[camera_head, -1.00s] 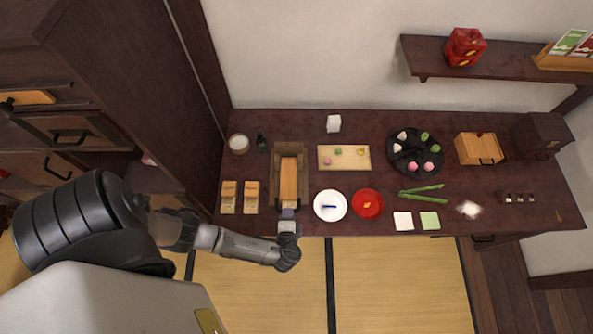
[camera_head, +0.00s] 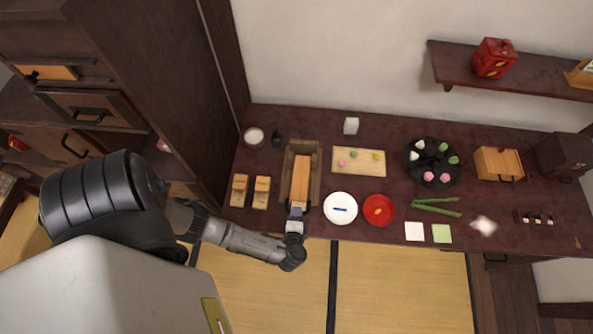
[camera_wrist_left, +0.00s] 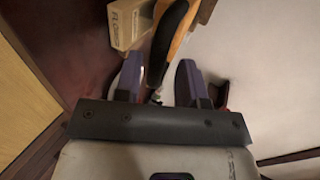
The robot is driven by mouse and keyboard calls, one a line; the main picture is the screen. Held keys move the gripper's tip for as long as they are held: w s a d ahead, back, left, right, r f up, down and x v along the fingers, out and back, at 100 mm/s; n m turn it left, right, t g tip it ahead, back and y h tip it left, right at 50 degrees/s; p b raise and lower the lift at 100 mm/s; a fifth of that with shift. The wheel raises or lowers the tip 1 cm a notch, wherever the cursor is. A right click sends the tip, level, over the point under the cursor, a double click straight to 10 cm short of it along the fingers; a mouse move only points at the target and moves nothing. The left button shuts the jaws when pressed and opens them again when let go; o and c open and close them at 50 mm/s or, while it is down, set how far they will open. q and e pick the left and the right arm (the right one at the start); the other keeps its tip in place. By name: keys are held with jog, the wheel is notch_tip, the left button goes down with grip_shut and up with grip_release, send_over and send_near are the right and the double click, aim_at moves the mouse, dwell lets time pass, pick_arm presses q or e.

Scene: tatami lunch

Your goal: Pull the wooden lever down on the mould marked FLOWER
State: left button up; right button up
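A brown wooden mould (camera_head: 314,178) stands at the left part of the table, with a long orange-brown lever (camera_head: 301,177) along its middle. My left gripper (camera_head: 297,209) is at the lever's near end, by the table's front edge. In the left wrist view the orange lever with a black edge (camera_wrist_left: 172,30) lies between the two fingers (camera_wrist_left: 160,75). Narrow gaps seem to show beside it, so the fingers look open around it. A pale wooden face with partly hidden letters like "FLO" (camera_wrist_left: 127,22) is just left of the lever. My right gripper is out of view.
Two small wooden blocks (camera_head: 239,190) (camera_head: 261,192) stand left of the mould. A white plate (camera_head: 340,208) and a red dish (camera_head: 378,210) are close on its right. A board with sweets (camera_head: 359,168) lies behind the plate.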

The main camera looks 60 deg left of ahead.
pick_arm(q)
jog(key=shift+o, duration=0.2)
jog(key=shift+d, duration=0.1)
jog(key=v, duration=1.3)
jog(key=shift+s+d+r, duration=0.15)
jog(key=shift+s+r, duration=0.05)
jog(key=shift+s, duration=0.05)
